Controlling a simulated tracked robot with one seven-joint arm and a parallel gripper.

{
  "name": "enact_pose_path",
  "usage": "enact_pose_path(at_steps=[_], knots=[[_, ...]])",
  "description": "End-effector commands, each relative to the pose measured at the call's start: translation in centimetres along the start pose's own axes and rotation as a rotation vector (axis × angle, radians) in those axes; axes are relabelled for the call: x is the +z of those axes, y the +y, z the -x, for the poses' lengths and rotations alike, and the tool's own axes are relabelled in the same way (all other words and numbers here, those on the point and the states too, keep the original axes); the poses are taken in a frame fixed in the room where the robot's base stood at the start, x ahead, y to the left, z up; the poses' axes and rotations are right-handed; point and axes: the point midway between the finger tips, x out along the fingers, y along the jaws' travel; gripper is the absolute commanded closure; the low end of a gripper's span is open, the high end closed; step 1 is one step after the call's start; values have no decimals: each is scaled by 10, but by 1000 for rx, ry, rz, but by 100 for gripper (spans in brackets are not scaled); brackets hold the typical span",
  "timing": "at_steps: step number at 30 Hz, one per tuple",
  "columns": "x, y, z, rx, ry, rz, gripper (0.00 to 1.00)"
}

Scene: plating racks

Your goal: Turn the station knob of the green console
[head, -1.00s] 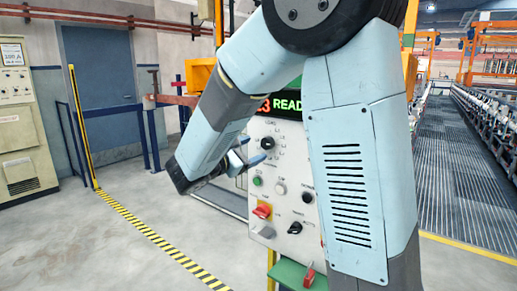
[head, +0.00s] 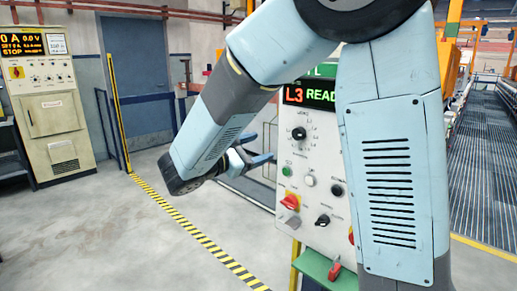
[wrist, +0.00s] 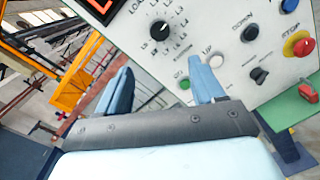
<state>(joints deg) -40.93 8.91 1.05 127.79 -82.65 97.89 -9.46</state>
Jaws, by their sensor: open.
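The console (head: 312,215) has a white panel, green trim and a display reading "L3 READ", cut off by my arm. Its black round knob (head: 299,133), ringed by position marks, sits below the display. In the wrist view the knob (wrist: 159,30) shows a white pointer line tilted to the upper right, with "L" labels around it. My gripper (head: 268,158) is open and empty, left of the panel and lower than the knob in the head view. In the wrist view my open fingers (wrist: 165,75) lie below the knob, apart from it.
Below the knob are a green button (head: 287,171), a white button (head: 310,180), a red switch (head: 290,201) and a black switch (head: 323,220). A red stop button (wrist: 299,44) is at the right. A beige cabinet (head: 53,115) stands far left; floor between is clear.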

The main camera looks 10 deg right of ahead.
Motion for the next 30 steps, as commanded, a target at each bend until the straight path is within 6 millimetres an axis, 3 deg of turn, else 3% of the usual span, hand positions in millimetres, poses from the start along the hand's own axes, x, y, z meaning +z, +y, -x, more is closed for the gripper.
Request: enact_pose_path(at_steps=[11,30], knots=[[4,-2,-8,4,14,125,32],[3,-2,-112,3,14,124,32]])
